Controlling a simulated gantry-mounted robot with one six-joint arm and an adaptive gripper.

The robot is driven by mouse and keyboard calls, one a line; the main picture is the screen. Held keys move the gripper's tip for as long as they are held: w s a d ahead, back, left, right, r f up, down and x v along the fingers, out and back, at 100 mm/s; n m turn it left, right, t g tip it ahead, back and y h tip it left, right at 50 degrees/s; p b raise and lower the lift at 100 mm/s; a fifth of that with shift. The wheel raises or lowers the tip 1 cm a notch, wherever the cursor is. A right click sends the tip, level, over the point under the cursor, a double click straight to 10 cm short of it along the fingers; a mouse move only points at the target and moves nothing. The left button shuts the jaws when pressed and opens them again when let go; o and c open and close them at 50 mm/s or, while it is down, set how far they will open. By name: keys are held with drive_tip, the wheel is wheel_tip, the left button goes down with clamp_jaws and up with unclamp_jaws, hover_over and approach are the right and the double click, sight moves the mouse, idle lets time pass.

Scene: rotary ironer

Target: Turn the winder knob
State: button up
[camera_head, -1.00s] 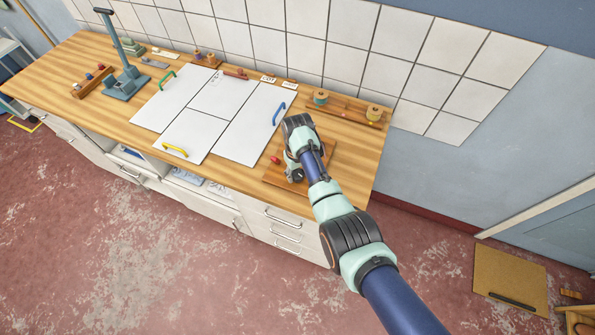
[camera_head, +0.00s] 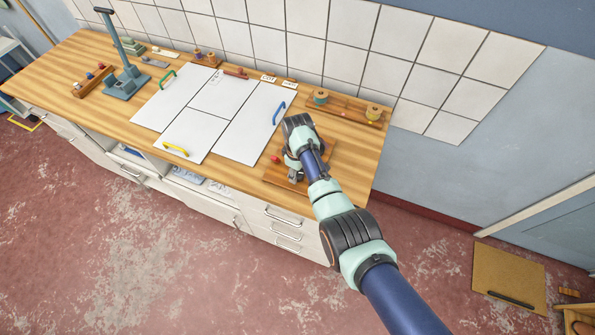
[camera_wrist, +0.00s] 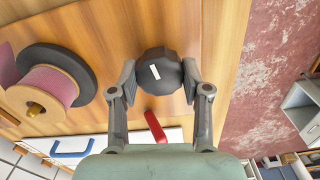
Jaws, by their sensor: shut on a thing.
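The winder knob (camera_wrist: 158,74) is dark grey, faceted and round, with a white mark on its top. It shows in the wrist view between the two fingertips of my gripper (camera_wrist: 159,80), which touch it on both sides. My gripper is shut on the knob. In the head view my gripper (camera_head: 294,172) is over the wooden winder board (camera_head: 278,178) at the right of the bench, and my arm hides the knob there. A red part (camera_wrist: 155,127) shows just below the knob in the wrist view.
A dark-rimmed spool with pink winding (camera_wrist: 48,86) stands left of the knob in the wrist view. In the head view, white panels (camera_head: 240,135) with coloured handles lie to the left. A rack with spools (camera_head: 345,107) stands behind.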

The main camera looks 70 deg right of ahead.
idle(0.3)
drive_tip(key=o, duration=1.2)
drive_tip(key=shift+c, duration=0.2)
wheel_tip(320, 180, up, 12)
drive_tip(key=shift+w, duration=0.1)
